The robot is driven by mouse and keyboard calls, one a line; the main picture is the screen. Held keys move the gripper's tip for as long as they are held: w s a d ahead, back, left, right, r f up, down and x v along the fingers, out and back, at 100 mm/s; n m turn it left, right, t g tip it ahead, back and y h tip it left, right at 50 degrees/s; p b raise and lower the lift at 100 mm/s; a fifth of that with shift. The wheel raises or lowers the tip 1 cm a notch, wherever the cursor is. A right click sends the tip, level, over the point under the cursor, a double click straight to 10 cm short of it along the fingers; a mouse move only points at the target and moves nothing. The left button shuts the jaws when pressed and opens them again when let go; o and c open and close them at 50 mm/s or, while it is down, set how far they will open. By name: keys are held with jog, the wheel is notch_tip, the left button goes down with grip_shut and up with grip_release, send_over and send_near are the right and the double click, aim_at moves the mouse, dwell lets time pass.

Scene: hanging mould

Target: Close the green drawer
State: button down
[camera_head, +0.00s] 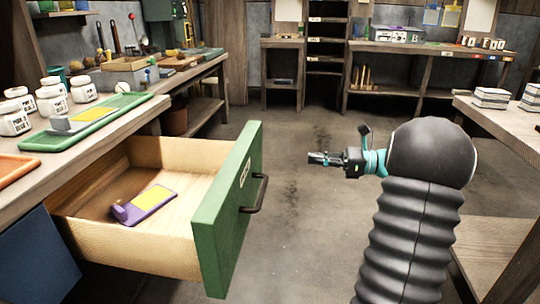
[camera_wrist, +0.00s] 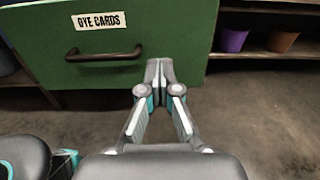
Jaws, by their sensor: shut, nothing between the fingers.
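The green drawer (camera_head: 226,215) is pulled far out from under the left bench in the head view. Its front faces right and has a dark bar handle (camera_head: 257,193). A purple and yellow object (camera_head: 146,204) lies inside it. In the wrist view the green front (camera_wrist: 180,22) carries a "DYE CARDS" label (camera_wrist: 101,21) above the handle (camera_wrist: 104,54). My gripper (camera_head: 318,158) is shut and empty, to the right of the drawer front and apart from it in the head view. In the wrist view my gripper (camera_wrist: 159,65) shows right of the handle, against the lower part of the front.
The left bench (camera_head: 120,120) holds several white jars (camera_head: 50,96), a green tray (camera_head: 95,122) and an orange tray (camera_head: 12,168). A right table (camera_head: 500,115) bears stacked blocks (camera_head: 491,97). The floor (camera_head: 310,230) between them is clear.

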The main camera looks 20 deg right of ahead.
aim_at(255, 154)
jog(key=b+x, duration=0.1)
jog(key=x, duration=1.3)
